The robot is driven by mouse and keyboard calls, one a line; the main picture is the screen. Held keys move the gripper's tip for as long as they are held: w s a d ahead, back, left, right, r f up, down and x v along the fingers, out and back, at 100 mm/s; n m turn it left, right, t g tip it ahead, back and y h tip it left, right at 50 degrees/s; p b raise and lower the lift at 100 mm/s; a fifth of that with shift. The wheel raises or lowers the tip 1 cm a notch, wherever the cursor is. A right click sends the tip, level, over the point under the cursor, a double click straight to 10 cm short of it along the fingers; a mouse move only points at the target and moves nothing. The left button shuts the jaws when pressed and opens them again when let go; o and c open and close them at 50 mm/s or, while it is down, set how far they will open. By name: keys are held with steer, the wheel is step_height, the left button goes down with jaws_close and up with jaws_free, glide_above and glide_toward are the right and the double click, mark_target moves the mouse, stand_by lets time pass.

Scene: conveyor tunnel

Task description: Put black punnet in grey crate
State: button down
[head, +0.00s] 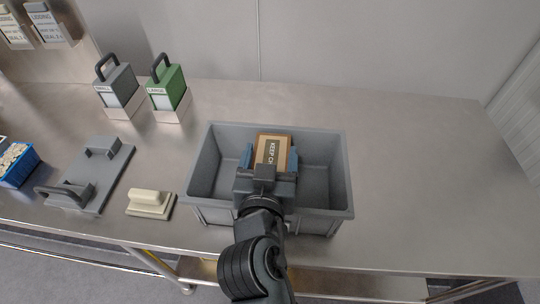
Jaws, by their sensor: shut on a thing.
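The grey crate (200,170) stands open on the metal table, in the middle of the view. My gripper (270,158) is over the inside of the crate, with its blue-tipped fingers on either side of a brown labelled pack (273,140). The gripper is shut on this pack. The pack's label reads "KEEP CH" and the rest is hidden. Its underside is hidden, so I cannot tell whether it touches the crate floor. No plainly black punnet shows; I cannot tell whether the pack is it.
A blue punnet (18,166) with pale contents is at the left edge. A grey plate with handles (95,175) and a cream handled block (150,204) lie left of the crate. Grey (118,88) and green (170,88) handled blocks stand behind. The table's right side is clear.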

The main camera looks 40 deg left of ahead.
steer(key=shift+f, duration=0.25)
jaws_free()
steer(key=shift+r, duration=0.25)
steer(key=v, duration=1.2)
steer(key=shift+r+b, duration=0.3)
steer(key=shift+r, duration=0.1)
